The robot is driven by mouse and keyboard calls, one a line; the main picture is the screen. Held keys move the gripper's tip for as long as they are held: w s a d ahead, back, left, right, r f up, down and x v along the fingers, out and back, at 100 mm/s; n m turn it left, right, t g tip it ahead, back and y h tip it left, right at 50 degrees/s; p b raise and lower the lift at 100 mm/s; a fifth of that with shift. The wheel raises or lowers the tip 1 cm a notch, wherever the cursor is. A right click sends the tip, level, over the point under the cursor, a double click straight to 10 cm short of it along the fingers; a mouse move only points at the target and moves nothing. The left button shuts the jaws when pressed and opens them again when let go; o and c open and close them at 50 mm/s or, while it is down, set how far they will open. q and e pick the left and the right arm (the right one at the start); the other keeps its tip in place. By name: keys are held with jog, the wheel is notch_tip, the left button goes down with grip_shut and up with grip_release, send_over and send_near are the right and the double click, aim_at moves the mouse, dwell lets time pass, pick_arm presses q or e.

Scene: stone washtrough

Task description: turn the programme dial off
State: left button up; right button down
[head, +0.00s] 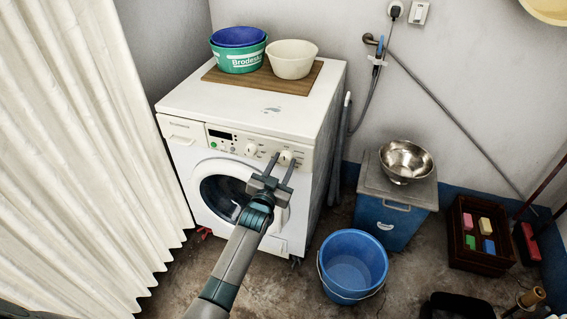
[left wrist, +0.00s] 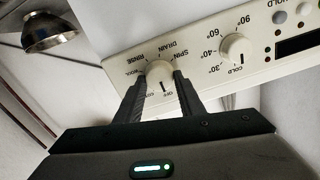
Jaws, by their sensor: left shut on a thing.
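The programme dial (head: 286,157) is a round cream knob at the right end of the washing machine's (head: 250,115) front panel. In the left wrist view the dial (left wrist: 158,75) shows upside down, with RINSE, SPIN, DRAIN, WOOL and OFF printed around it. A short dark mark on its face points down in that picture, toward OFF. My left gripper (head: 285,159) is shut on the dial, one dark finger on each side, as the left wrist view also shows (left wrist: 159,86). Part of the lettering by the fingers is hidden. My right gripper is not in view.
The temperature dial (left wrist: 237,47) sits beside it on the panel. Basins (head: 291,60) stand on a board on the machine top. A blue bucket (head: 352,265) and a blue box (head: 390,220) with a metal bowl (head: 405,160) stand to the right. A white curtain (head: 75,150) hangs left.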

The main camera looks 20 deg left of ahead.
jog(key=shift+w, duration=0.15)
pick_arm(q)
jog(key=o, duration=1)
jog(key=shift+o, duration=0.2)
jog(key=shift+s, duration=0.15)
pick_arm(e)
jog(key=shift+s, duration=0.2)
pick_arm(q)
jog(key=s+b, duration=0.1)
jog(key=s, duration=1.6)
jog(key=shift+a, duration=0.3)
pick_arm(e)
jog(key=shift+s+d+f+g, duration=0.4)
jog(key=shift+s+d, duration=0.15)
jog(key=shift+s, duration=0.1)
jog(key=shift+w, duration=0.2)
